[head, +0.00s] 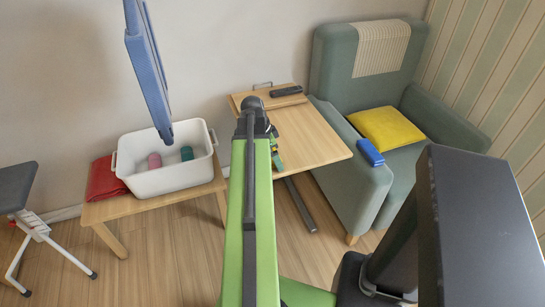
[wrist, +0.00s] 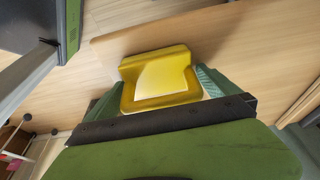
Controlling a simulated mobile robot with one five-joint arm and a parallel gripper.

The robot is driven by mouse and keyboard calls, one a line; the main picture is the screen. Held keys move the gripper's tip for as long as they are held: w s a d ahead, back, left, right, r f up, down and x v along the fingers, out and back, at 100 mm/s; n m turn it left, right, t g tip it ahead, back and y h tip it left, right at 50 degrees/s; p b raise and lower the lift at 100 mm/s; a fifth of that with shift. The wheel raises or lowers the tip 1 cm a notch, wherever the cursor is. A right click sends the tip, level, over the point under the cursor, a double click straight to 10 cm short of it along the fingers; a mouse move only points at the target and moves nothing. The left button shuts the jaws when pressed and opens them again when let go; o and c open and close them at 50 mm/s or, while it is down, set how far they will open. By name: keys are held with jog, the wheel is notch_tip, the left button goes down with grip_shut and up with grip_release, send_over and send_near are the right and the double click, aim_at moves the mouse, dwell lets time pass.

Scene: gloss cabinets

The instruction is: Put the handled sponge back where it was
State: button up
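The handled sponge (wrist: 158,75), yellow with a pale cream face, sits between the teal fingers of my gripper (wrist: 162,84) in the wrist view. Both fingers press against its sides, so my gripper looks shut on it. In the head view my gripper (head: 275,148) is over the left part of the wooden side table (head: 312,138), and my green arm hides most of it and the sponge. I cannot tell whether the sponge touches the tabletop. The tabletop also shows behind the sponge in the wrist view (wrist: 235,45).
A white tub (head: 170,181) holding a pink and a teal item stands on a low table (head: 150,207), beside a red folded item (head: 104,180). A black remote (head: 286,91) lies at the side table's back. A green armchair (head: 345,180) carries a blue item (head: 370,153) and yellow cushion (head: 385,127).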

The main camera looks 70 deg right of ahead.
jog(key=p+v, duration=1.1)
jog(key=v, duration=0.1)
jog(key=shift+r+p, duration=0.15)
jog(key=shift+p, duration=0.2)
